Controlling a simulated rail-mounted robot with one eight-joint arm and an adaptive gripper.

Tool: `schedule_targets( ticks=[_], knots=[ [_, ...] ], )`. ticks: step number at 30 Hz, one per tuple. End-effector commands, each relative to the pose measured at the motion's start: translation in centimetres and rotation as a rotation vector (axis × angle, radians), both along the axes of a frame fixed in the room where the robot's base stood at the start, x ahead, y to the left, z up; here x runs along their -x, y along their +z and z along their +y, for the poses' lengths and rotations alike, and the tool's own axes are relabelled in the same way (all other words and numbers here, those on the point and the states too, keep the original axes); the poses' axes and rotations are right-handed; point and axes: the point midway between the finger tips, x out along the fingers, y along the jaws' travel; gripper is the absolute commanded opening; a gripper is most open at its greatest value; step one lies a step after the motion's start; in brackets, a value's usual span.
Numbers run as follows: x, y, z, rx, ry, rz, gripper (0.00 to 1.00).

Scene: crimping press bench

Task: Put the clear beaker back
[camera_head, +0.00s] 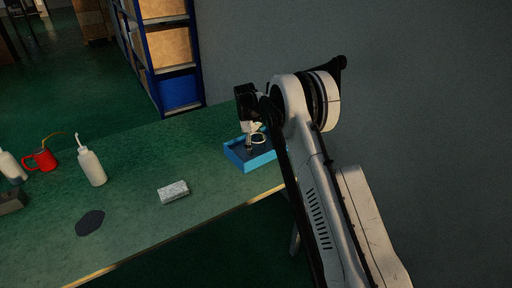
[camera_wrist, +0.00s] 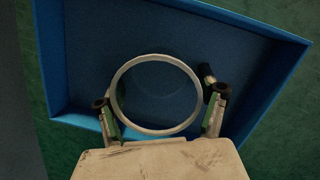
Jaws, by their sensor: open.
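The clear beaker (camera_wrist: 157,95) shows in the wrist view as a pale ring seen from above, over the dark floor of the blue tray (camera_wrist: 50,62). My gripper (camera_wrist: 160,97) is open, with one finger at the lower left of the beaker's rim and the other at its right. Whether the fingers touch the glass cannot be told. In the head view my gripper (camera_head: 253,128) is over the blue tray (camera_head: 252,162) at the bench's right end. The beaker's pale rim (camera_head: 259,139) shows just below it, partly hidden by my arm.
A small dark cylinder with a pale end (camera_wrist: 207,74) is in the tray, close to the right finger. On the green bench (camera_head: 140,170) are a pale block (camera_head: 173,192), a dark patch (camera_head: 90,222), a white bottle (camera_head: 92,167) and a red can (camera_head: 42,160).

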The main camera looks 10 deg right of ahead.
Motion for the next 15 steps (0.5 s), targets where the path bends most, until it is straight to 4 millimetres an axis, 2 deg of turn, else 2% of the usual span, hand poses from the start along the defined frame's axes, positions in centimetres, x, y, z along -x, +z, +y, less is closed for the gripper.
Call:
schedule_targets(
  ticks=[4, 7, 15],
  knots=[
    [0.0, 0.4, 0.0, 0.000, 0.000, 0.000, 0.71],
    [-0.2, 1.6, 0.2, 0.000, 0.000, 0.000, 0.71],
    [-0.8, 6.8, 1.0, 0.000, 0.001, 0.000, 0.71]
  ],
)
